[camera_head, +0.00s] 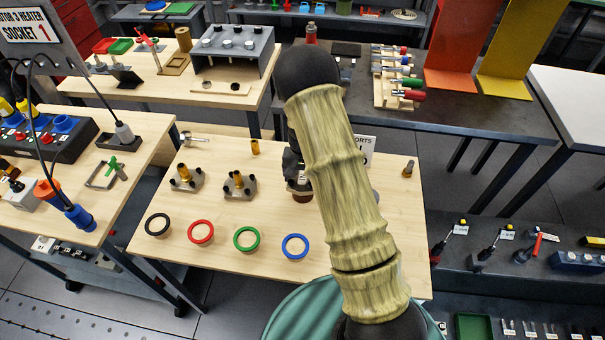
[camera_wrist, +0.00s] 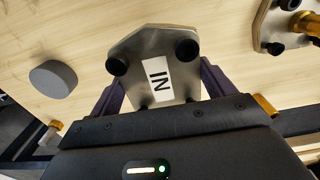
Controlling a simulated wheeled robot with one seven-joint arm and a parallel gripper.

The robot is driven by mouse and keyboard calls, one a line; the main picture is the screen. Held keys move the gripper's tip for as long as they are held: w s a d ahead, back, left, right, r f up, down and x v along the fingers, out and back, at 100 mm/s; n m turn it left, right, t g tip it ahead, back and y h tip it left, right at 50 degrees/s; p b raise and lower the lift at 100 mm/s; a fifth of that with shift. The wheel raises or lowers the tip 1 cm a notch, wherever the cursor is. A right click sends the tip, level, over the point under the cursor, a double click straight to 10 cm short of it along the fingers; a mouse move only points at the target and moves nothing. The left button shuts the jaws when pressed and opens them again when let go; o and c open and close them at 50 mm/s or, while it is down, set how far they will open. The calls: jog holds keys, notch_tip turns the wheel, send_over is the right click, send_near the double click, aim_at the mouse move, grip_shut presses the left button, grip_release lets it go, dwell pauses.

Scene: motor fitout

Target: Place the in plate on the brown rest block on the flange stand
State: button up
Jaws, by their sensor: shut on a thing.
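The in plate (camera_wrist: 128,50) is a grey metal plate with dark round knobs and a white IN label, seen in the wrist view. My gripper (camera_wrist: 157,88) is shut on it, with a purple finger at each side. In the head view my gripper (camera_head: 293,162) is mostly hidden behind my arm, over the middle of the light wood table. A small brown block (camera_head: 303,197) shows just below it there. I cannot tell whether the plate touches it. Two flange assemblies with brass pipes, a left one (camera_head: 187,179) and a right one (camera_head: 239,186), stand left of my gripper.
Black (camera_head: 157,224), red (camera_head: 201,232), green (camera_head: 247,239) and blue (camera_head: 295,246) rings lie along the wood table's (camera_head: 215,258) front. A grey disc (camera_wrist: 53,78) lies beside the plate in the wrist view. A small brass piece (camera_head: 255,147) stands at the back. A white sign is partly hidden.

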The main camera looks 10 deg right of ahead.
aim_at(303, 183)
jog(key=shift+w+f+p, duration=0.1)
jog(key=shift+f+p, duration=0.3)
jog(key=shift+f, duration=1.4)
jog(key=o, duration=1.2)
notch_tip(303, 183, up, 12)
jog(key=shift+b, duration=0.9)
